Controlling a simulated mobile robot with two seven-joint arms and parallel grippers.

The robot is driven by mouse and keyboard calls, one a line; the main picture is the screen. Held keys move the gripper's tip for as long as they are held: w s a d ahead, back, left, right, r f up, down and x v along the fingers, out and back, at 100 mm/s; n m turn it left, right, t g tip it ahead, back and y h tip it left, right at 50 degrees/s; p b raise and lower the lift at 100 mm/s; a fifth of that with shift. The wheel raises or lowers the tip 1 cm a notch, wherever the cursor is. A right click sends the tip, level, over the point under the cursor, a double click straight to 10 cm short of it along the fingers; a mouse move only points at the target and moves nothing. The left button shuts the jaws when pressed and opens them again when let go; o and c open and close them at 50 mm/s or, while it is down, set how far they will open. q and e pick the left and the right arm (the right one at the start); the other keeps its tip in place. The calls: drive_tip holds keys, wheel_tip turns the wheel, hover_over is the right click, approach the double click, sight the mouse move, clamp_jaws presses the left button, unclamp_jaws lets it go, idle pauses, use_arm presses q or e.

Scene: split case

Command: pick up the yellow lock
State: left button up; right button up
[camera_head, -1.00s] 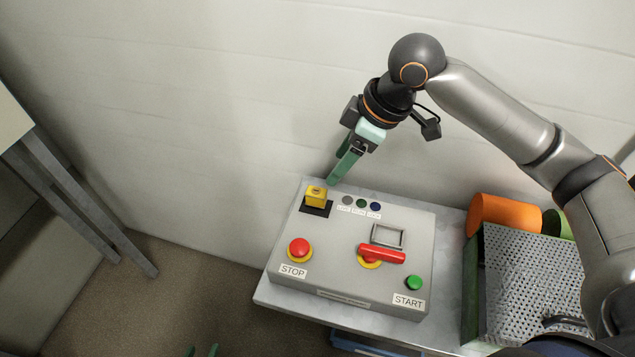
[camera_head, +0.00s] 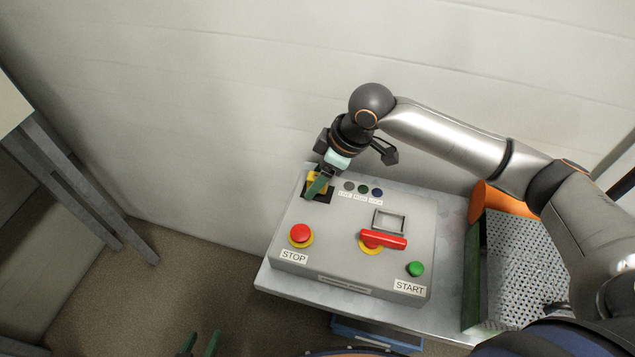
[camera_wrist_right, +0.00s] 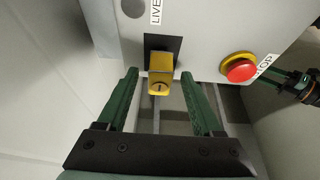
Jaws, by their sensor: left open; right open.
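The yellow lock (camera_head: 313,178) sits on a black plate at the back left corner of the grey control box, partly hidden by my right gripper (camera_head: 319,186). In the right wrist view the lock (camera_wrist_right: 160,84) shows its keyhole end. It lies between the two green fingers of my open right gripper (camera_wrist_right: 158,74), with a gap on both sides. My left gripper (camera_head: 201,340) is at the bottom edge of the head view, well away from the lock. Its two green fingers are apart and nothing shows between them. Part of it also shows at the right of the wrist view.
The control box (camera_head: 340,215) stands on a metal table (camera_head: 450,260) against the wall. It carries a red STOP button (camera_head: 300,234), a red handle (camera_head: 383,240) and a green START button (camera_head: 415,269). A perforated metal case (camera_head: 515,255) and an orange cylinder (camera_head: 487,202) stand to the right.

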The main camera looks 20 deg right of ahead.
drive_tip(key=shift+f, duration=0.1)
drive_tip(key=shift+c, duration=0.2)
clamp_jaws()
idle(0.5)
